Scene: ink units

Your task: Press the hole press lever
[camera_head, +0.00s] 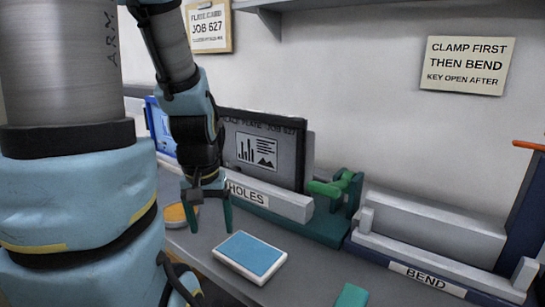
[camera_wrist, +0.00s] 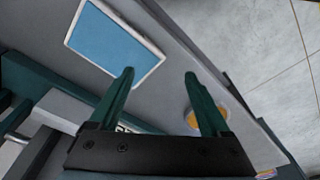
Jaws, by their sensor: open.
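The hole press (camera_head: 290,215) is a green and grey unit with a "HOLES" label, standing along the back of the bench. Its green lever (camera_head: 327,188) is at its right end. A dark plate marked "JOB 627" (camera_head: 265,150) stands upright behind the grey bar of the press. My gripper (camera_head: 208,228) points down in front of the left end of the press, left of the lever and apart from it. Its two green fingers are spread and empty, as the wrist view (camera_wrist: 160,80) also shows. The lever cannot be made out clearly in the wrist view.
A blue pad with a white border (camera_head: 250,256) lies on the bench right of my gripper. A yellow round object (camera_head: 178,214) is at the left. The "BEND" unit (camera_head: 430,245) stands to the right. A small green block (camera_head: 352,296) lies near the front. Signs (camera_head: 467,65) hang on the wall.

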